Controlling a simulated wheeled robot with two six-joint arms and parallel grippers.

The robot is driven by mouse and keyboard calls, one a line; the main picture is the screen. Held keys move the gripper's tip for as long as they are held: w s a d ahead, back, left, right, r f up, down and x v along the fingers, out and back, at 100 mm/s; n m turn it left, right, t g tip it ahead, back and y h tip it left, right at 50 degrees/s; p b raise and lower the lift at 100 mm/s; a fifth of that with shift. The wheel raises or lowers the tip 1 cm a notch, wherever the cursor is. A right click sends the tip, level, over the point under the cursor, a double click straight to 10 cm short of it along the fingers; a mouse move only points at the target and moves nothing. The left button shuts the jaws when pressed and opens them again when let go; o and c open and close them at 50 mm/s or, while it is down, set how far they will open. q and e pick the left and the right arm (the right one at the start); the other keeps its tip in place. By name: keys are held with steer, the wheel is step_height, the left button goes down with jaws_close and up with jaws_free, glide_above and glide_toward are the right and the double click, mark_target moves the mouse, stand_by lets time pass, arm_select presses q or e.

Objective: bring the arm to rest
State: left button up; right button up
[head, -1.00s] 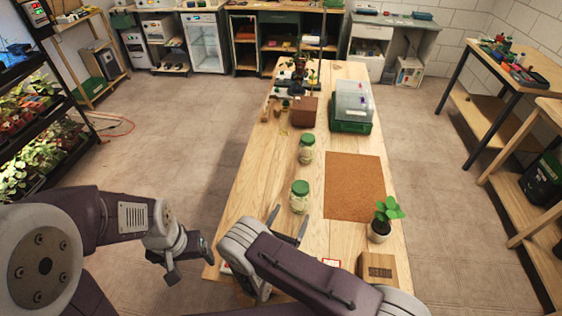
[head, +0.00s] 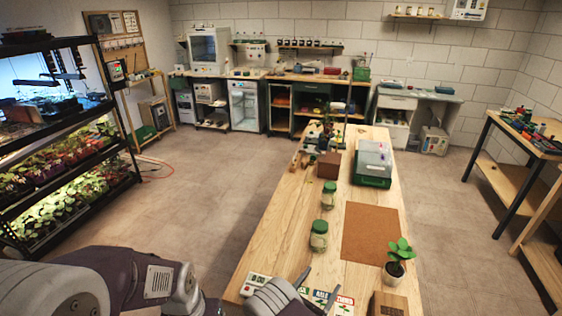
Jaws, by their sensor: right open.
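My left arm (head: 135,278) comes in from the lower left, off the table's left side.
Green-lidded jars (head: 319,236) stand ahead of the right gripper. A brown mat (head: 370,234), a potted seedling (head: 393,272) and a wooden block (head: 388,304) are to its right. A lit plant rack (head: 62,150) stands at left. Open floor lies between rack and table.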

steer(key=w+d+r+m+g+h, duration=0.2)
steer(key=d+r+m, duration=0.2)
steer(key=r, duration=0.2)
steer(key=w+d+r+m+g+h, duration=0.2)
steer(key=d+r+m+h, duration=0.1)
steer(key=d+r, duration=0.2)
steer(key=s+d+r+m+g+y, duration=0.1)
steer(key=s+d+r+m+g, duration=0.5)
steer(key=s+d+m+g, duration=0.45)
steer(key=s+f+m+g+y, duration=0.3)
steer(key=s+m+y, duration=0.3)
steer(key=s, duration=0.6)
arm_select(q)
steer(key=shift+w+d+f, duration=0.1)
steer(key=shift+w+f, duration=0.05)
steer(key=shift+w, duration=0.35)
arm_select(e)
steer(key=a+f+m+t+y, duration=0.2)
steer(key=a+y, duration=0.2)
steer(key=a, duration=0.2)
steer(key=w+a+f+m+t+y, duration=0.1)
steer(key=a+f+m+y, duration=0.1)
steer(key=a, duration=0.5)
steer(key=shift+a+f+m+t+y, duration=0.25)
steer(key=shift+a+m+t+y, duration=0.15)
steer(key=shift+y, duration=0.9)
